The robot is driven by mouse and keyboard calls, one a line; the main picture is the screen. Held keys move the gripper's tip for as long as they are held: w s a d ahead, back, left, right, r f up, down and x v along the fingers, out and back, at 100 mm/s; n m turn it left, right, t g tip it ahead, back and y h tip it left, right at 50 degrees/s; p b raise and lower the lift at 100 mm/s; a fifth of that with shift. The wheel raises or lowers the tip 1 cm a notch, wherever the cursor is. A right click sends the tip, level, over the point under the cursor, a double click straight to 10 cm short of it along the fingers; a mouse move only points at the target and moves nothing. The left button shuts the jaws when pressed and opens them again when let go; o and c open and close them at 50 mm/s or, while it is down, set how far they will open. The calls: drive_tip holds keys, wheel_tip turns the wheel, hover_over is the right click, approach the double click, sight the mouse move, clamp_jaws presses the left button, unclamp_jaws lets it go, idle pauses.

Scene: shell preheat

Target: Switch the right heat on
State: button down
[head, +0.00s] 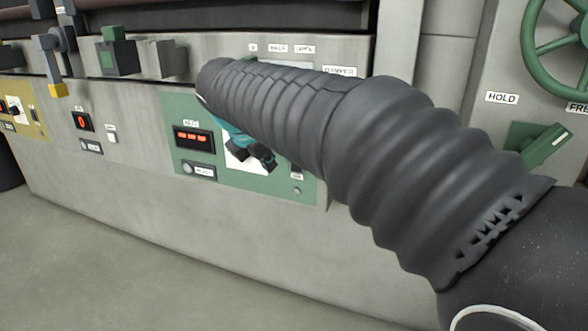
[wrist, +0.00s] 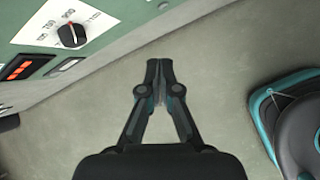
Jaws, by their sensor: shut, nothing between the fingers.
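The green control panel (head: 184,108) is on the grey front in the head view. It carries a display with red-orange segments (head: 191,137) and a round button (head: 187,168) beside a white label. In the wrist view the panel (wrist: 110,42) shows a black dial (wrist: 72,35) with a red mark on a white numbered scale. A small switch-like part (wrist: 163,5) shows at the top edge; its position is unclear. My gripper (wrist: 159,65) is shut and empty, apart from the panel in the wrist view. In the head view my gripper (head: 262,158) is partly hidden by my arm.
Left of the panel are another display reading 0 (head: 82,121) and a yellow panel (head: 32,118). Above are a green-capped block (head: 116,57) and a yellow-tipped lever (head: 57,90). At right are a green handwheel (head: 528,40) and a green lever (head: 545,147).

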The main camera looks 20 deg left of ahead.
drive_tip(key=w+f+n, duration=0.1)
drive_tip(key=w+f, duration=0.1)
drive_tip(key=w, duration=0.1)
drive_tip(key=w+d+f+n+b, duration=0.1)
drive_tip(key=w+f+n, duration=0.1)
drive_tip(key=w, duration=0.1)
drive_tip(key=w+d+f+n+b, duration=0.1)
drive_tip(key=w+f, duration=0.1)
drive_tip(key=w, duration=0.1)
drive_tip(key=shift+w+f+n+h, duration=0.25)
drive_tip(key=shift+f+n+h, duration=0.05)
drive_tip(key=shift+f+n, duration=0.1)
drive_tip(key=shift+w+d, duration=0.1)
drive_tip(key=shift+w, duration=0.4)
